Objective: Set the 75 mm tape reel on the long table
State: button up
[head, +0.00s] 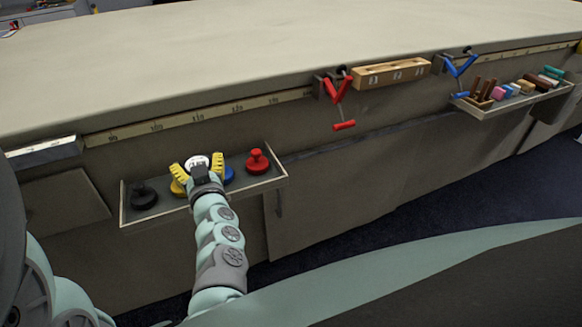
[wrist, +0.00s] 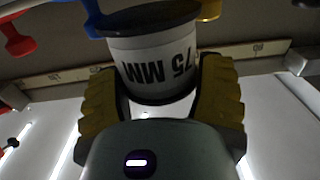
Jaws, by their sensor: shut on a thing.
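The 75 mm tape reel (wrist: 150,65) is a white drum with a dark rim. Its "75 MM" print shows upside down in the wrist view. In the head view its white top (head: 197,160) shows between the fingers. My gripper (head: 198,172) has its yellow fingers on both sides of the reel and is shut on it, at the small shelf tray (head: 131,218) on the table's side. I cannot tell whether the reel is clear of the tray. The long table (head: 230,50) has a bare, pale top above and behind the tray.
The tray also holds a black reel (head: 144,195), a blue one (head: 229,175) partly hidden by my gripper, and a red one (head: 257,161). A red clamp (head: 338,92), a wooden block (head: 391,73) and a blue clamp (head: 460,68) line the table edge. A second tray (head: 513,100) holds several small items.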

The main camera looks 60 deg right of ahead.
jog(key=shift+s+f, duration=0.15)
jog(key=shift+f, duration=0.6)
jog(key=shift+d, duration=0.1)
jog(key=shift+f, duration=0.2)
jog(key=o, duration=1.3)
jog(key=shift+c, duration=0.2)
jog(key=shift+r, duration=0.1)
jog(key=shift+r, duration=0.1)
jog(key=v, duration=1.2)
jog(key=shift+p, duration=0.45)
